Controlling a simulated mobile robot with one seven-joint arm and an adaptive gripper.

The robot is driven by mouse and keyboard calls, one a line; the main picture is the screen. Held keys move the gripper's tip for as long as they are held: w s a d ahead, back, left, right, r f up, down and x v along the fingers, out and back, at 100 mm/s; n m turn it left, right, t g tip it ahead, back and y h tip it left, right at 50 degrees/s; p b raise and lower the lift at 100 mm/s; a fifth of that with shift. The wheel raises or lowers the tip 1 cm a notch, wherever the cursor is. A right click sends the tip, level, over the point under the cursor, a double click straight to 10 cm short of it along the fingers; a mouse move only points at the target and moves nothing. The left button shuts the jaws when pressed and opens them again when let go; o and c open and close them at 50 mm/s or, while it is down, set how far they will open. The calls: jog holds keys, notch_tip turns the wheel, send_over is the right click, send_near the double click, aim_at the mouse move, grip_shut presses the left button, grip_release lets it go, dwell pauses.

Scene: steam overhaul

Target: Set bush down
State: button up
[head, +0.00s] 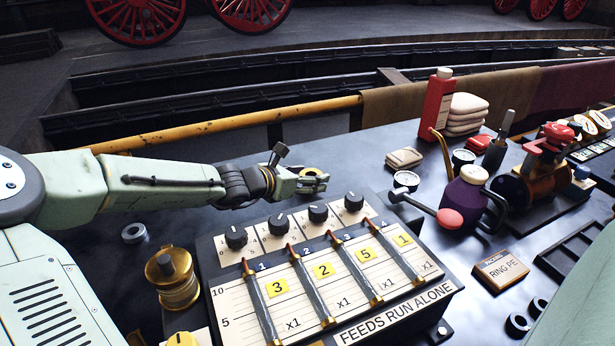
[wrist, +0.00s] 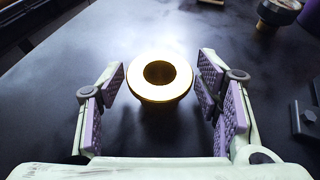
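The bush is a brass ring with a bright flat top and a dark round hole; in the wrist view the bush (wrist: 160,91) is upright between my two finger pads. A narrow gap shows between it and the pad on each side. It appears to rest on the dark bench top (wrist: 60,65). In the head view the bush (head: 310,171) shows as a small yellow ring at my gripper (head: 314,183), just behind the lever panel. My gripper is open around the bush, low over the bench.
The sloped lever panel (head: 330,290) with knobs and levers stands in front of my gripper. A brass oil cup (head: 178,290) and a steel ring (head: 134,233) lie to the left. Gauges, a purple oil can (head: 461,201) and a red bottle (head: 436,104) stand to the right.

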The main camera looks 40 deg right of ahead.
jog(key=shift+o, duration=0.6)
jog(key=shift+r, duration=0.1)
jog(key=shift+a+r, duration=0.1)
jog(key=shift+a, duration=0.1)
jog(key=p+v, duration=0.1)
jog(key=v, duration=1)
jog(key=shift+a+r, duration=0.1)
jog(key=shift+a, duration=0.2)
